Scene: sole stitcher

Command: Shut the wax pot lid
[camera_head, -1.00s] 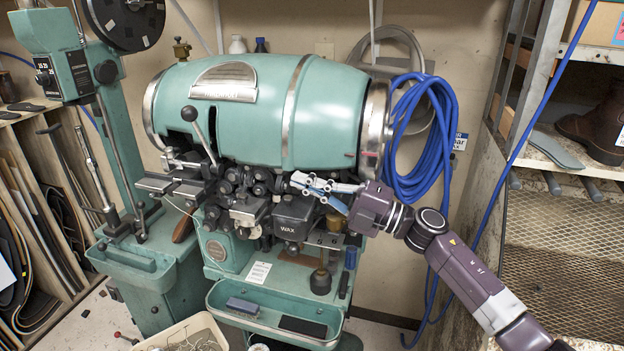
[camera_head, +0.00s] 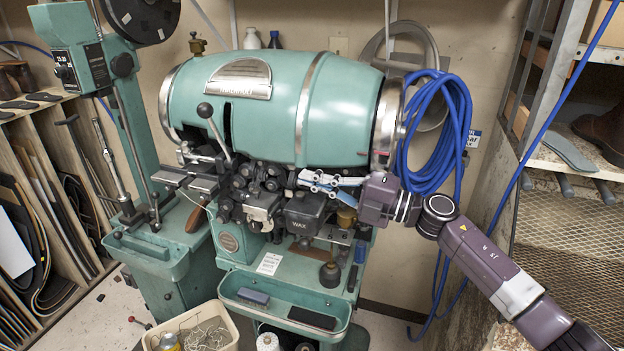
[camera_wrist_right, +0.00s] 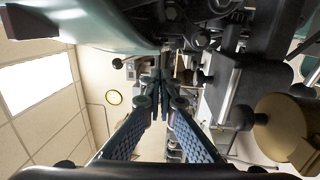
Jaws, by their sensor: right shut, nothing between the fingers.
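The wax pot (camera_head: 304,217) is a dark box with white WAX lettering, low on the front of the green machine. Its dark lid (camera_head: 305,200) is at the top; I cannot tell clearly whether it is down or partly raised. My right gripper (camera_head: 309,178) is just above the pot, under the green drum, with its fingers pointing left. It is shut and empty. In the right wrist view the fingers (camera_wrist_right: 160,88) meet at the middle, and the dark pot body (camera_wrist_right: 258,85) appears to their right, apart from them. My left gripper is not in view.
The green drum (camera_head: 335,110) hangs close above my right gripper. Dark rollers and levers (camera_head: 255,185) crowd the left side. A brass pot (camera_head: 346,217) is right of the wax pot. A tray (camera_head: 270,312) sticks out below. A blue hose (camera_head: 440,130) hangs to the right.

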